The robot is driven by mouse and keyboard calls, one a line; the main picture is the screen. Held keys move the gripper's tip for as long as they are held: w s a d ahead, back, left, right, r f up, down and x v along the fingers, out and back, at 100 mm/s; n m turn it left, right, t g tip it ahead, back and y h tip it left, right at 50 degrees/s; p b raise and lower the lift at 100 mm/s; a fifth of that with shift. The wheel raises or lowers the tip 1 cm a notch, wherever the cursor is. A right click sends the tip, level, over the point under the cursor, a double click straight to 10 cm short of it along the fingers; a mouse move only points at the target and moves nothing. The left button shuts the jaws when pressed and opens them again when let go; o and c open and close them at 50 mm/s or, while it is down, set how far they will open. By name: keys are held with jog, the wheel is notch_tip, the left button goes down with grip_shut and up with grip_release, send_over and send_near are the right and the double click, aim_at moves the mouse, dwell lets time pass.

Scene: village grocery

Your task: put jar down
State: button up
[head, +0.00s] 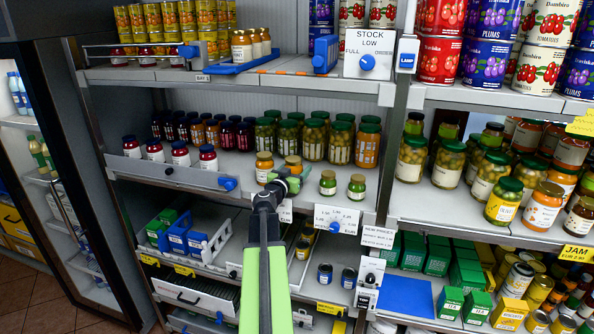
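My gripper (286,178) is at the front of the middle shelf (230,167), its arm reaching up from below. A jar with an orange lid (293,161) is directly behind or between the fingers, its lower part hidden by them. I cannot tell whether the fingers hold it, or whether it touches the shelf. Another orange-lidded jar (264,168) stands upright just left of the gripper. Two small green-lidded jars, one (328,183) nearer and one (357,188) farther right, stand upright to the right of the gripper.
Rows of dark jars (200,130) and green-lidded pickle jars (313,140) stand behind. Red-content jars (181,153) stand left behind a front rail with a blue knob (228,184). Some shelf surface is bare left of the gripper.

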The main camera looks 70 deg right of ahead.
jog(key=shift+o, duration=1.4)
jog(key=shift+r, duration=0.1)
